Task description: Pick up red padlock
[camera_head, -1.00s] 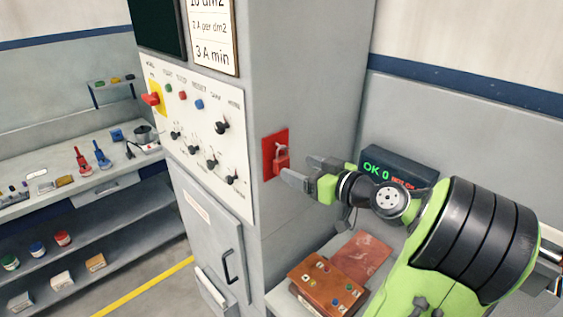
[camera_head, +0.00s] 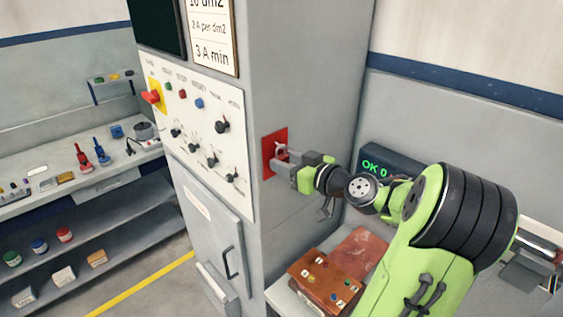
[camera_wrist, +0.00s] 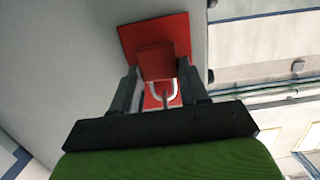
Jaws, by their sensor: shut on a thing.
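The red padlock (camera_wrist: 156,62) hangs at a red plate (camera_head: 268,146) on the side of the grey cabinet. My gripper (camera_head: 280,170) is at the plate, with its two fingers around the padlock body. In the wrist view my gripper (camera_wrist: 160,88) is shut on the padlock, one finger on each side. The padlock's pale shackle (camera_wrist: 162,92) shows between the fingers. In the head view the fingers hide most of the padlock body. The padlock is still at the plate; I cannot tell if the shackle is hooked there.
The grey cabinet (camera_head: 300,80) carries a white control panel (camera_head: 205,140) with knobs and a red switch. A brown box with coloured buttons (camera_head: 325,284) and a display (camera_head: 388,163) stand below and behind my arm. Shelves (camera_head: 90,225) stand at left.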

